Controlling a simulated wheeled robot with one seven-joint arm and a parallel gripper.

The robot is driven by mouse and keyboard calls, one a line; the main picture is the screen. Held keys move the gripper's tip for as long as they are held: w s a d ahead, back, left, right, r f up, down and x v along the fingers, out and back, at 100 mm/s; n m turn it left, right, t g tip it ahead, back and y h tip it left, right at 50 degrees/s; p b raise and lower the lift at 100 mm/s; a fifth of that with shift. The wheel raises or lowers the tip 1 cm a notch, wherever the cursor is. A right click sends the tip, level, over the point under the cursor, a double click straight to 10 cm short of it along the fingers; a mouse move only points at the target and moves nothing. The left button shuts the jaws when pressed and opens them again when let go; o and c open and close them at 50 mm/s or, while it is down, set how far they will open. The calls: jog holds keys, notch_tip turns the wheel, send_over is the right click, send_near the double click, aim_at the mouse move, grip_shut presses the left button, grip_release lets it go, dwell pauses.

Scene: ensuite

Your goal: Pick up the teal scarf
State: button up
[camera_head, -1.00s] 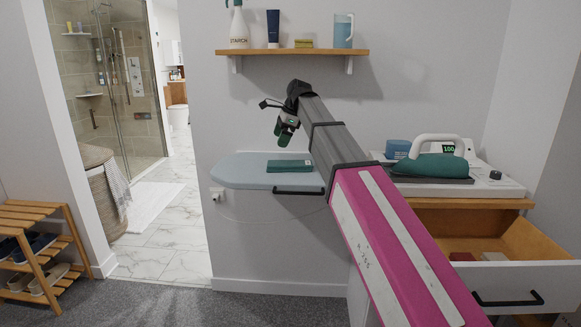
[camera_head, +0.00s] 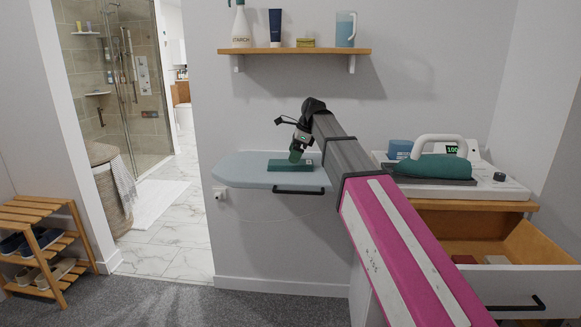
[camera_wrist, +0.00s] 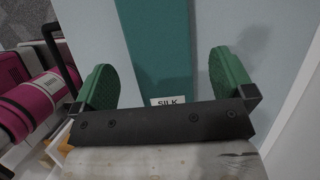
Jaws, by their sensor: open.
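The teal scarf (camera_head: 283,165) lies folded flat on the pale blue ironing board (camera_head: 238,174). In the wrist view the scarf (camera_wrist: 160,50) is a teal strip with a white label reading SILK. My gripper (camera_head: 298,155) is over the scarf's right part, pointing down. In the wrist view my gripper (camera_wrist: 163,85) is open, with one green finger on each side of the scarf. The scarf lies between the fingers in that view; I cannot tell how far below them it is.
A shelf (camera_head: 295,51) with a starch bottle (camera_head: 240,25) and a jug (camera_head: 345,29) is on the wall above. A steam iron station (camera_head: 440,160) stands on the right, over an open drawer (camera_head: 500,275). The board's left end is clear.

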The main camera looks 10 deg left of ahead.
jog(key=x, duration=0.3)
jog(key=shift+f, duration=0.2)
jog(key=c, duration=1)
jog(key=shift+o, duration=0.2)
jog(key=shift+r, duration=0.15)
